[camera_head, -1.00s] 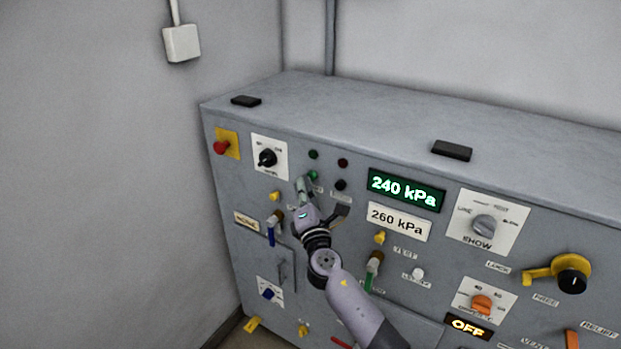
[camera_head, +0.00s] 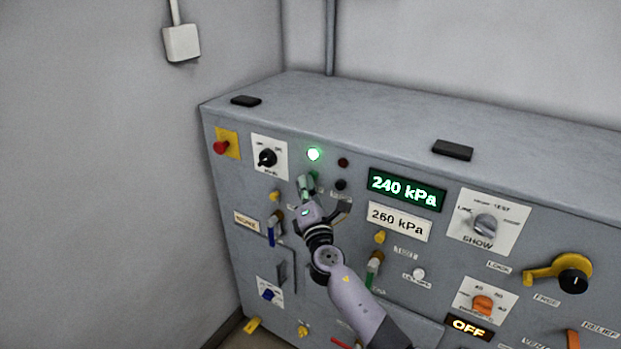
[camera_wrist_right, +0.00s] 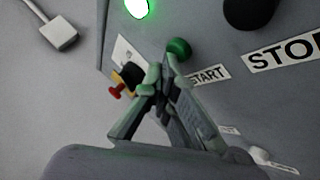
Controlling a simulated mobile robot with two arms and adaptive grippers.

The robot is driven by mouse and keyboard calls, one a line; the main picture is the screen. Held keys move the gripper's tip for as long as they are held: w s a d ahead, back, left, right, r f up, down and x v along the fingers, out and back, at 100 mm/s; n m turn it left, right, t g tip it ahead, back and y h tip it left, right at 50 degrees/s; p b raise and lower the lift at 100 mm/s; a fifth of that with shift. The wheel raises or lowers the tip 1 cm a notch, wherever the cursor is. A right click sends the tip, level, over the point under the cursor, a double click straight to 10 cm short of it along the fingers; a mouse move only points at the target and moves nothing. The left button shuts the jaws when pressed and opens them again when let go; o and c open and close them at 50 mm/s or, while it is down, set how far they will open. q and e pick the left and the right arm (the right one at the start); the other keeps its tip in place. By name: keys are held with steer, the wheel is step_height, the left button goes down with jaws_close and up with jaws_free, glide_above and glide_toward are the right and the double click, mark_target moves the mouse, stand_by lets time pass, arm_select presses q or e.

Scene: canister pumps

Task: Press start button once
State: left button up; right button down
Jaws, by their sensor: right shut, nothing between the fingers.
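The green start button (camera_wrist_right: 179,47) shows in the right wrist view, above and left of its START label (camera_wrist_right: 208,75). My right gripper (camera_wrist_right: 160,82) is shut and empty, with its fingertips just below the button and seemingly a little apart from it. In the head view my right gripper (camera_head: 306,182) covers the button's area on the grey panel. The green lamp (camera_head: 313,154) above it is brightly lit; it also glows in the wrist view (camera_wrist_right: 137,7). My left gripper is in neither view.
The black stop button (camera_head: 341,185) is close to the right of my gripper, with a dark red lamp (camera_head: 343,162) above it. A black selector knob (camera_head: 267,158) and a red button (camera_head: 221,147) are to the left. The green display (camera_head: 406,190) reads 240 kPa.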

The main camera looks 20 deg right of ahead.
stand_by(0.3)
steer(key=shift+s+a, duration=0.6)
steer(key=shift+a, duration=0.1)
steer(key=s+a, duration=0.1)
steer(key=a, duration=0.1)
steer(key=s+a, duration=0.2)
steer(key=shift+p, duration=0.35)
stand_by(0.6)
